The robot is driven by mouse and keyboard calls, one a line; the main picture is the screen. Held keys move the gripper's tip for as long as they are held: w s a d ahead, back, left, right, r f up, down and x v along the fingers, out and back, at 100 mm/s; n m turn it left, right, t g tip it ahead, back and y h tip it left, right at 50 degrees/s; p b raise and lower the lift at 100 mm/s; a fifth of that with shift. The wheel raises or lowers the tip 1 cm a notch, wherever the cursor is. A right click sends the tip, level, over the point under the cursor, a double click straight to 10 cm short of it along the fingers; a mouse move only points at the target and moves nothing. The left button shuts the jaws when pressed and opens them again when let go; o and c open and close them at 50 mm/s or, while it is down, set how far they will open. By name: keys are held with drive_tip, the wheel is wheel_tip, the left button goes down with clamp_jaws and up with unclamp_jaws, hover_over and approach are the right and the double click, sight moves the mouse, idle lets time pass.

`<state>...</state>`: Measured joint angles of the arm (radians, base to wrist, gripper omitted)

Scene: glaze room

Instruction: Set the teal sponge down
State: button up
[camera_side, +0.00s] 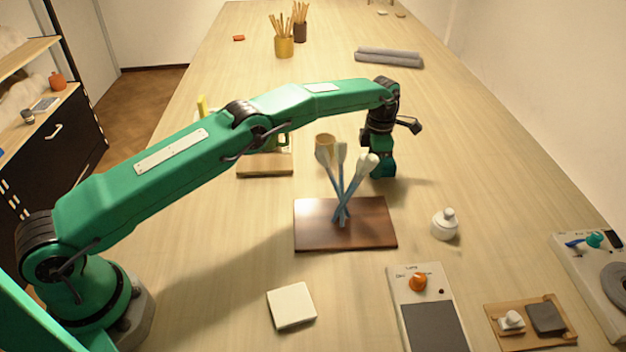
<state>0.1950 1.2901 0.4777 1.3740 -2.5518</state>
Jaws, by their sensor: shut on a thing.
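My gripper (379,148) points down over the table behind the dark wooden board, right of the brushes. It is shut on the teal sponge (383,168), a dark teal block under the black jaws. The sponge is upright and close above or on the tabletop; I cannot tell whether it touches. Its left side is near the brush heads in this view.
Brushes (341,190) stand over a dark wooden board (312,237). A white lidded jar (445,226) stands to the right. A pale tile (291,306), a device with an orange knob (433,320) and a wooden tray (502,340) lie in front.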

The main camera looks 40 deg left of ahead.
drive_tip(key=shift+f, duration=0.4)
drive_tip(key=shift+f, duration=0.15)
drive_tip(key=o, duration=1)
drive_tip(key=shift+r, duration=3.9)
drive_tip(key=shift+r, duration=0.15)
